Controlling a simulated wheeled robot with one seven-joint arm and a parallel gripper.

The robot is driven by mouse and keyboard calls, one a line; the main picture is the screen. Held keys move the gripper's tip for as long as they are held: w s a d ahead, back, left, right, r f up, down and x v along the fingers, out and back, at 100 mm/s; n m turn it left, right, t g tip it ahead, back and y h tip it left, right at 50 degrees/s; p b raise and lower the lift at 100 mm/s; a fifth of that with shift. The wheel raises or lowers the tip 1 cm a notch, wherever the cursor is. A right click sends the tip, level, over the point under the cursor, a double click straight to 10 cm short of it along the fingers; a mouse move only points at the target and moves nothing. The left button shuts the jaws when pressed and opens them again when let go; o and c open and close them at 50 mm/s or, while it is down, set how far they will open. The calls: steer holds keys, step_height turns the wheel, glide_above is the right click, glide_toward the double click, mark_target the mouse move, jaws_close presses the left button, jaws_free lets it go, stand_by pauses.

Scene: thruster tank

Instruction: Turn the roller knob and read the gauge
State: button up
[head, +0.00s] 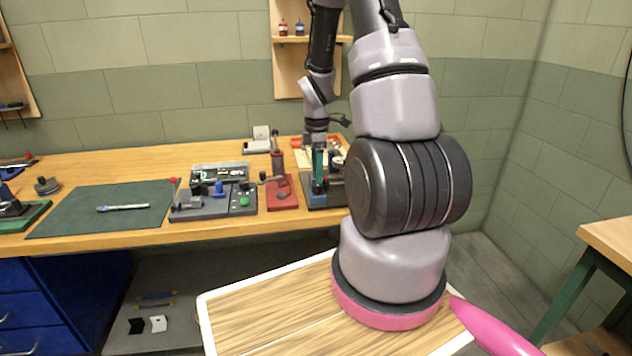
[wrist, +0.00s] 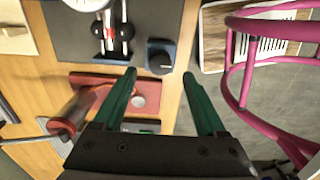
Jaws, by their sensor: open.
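My gripper (wrist: 160,75) is open and empty, its two green fingers spread apart. In the wrist view a dark round knob (wrist: 160,60) on a small blue block lies just beyond the fingertips, roughly centred between them. Whether the fingers reach down around it I cannot tell. Beside it, a dark plate (wrist: 68,38) carries two black rollers (wrist: 126,32) with a red and white piece between. A round white gauge (wrist: 86,3) is cut off at the top edge; its reading is not visible. In the head view my gripper (head: 319,172) hangs over this device (head: 325,202), hiding part of it.
A red-based lever press (head: 281,193) stands just left of the device. A grey control box (head: 200,207) and a green mat (head: 90,209) lie further left on the wooden bench. In the wrist view, a pink tubular frame (wrist: 235,70) shows at the right.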

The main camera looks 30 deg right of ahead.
mark_target(317, 188)
steer(key=shift+f, duration=2)
jaws_close()
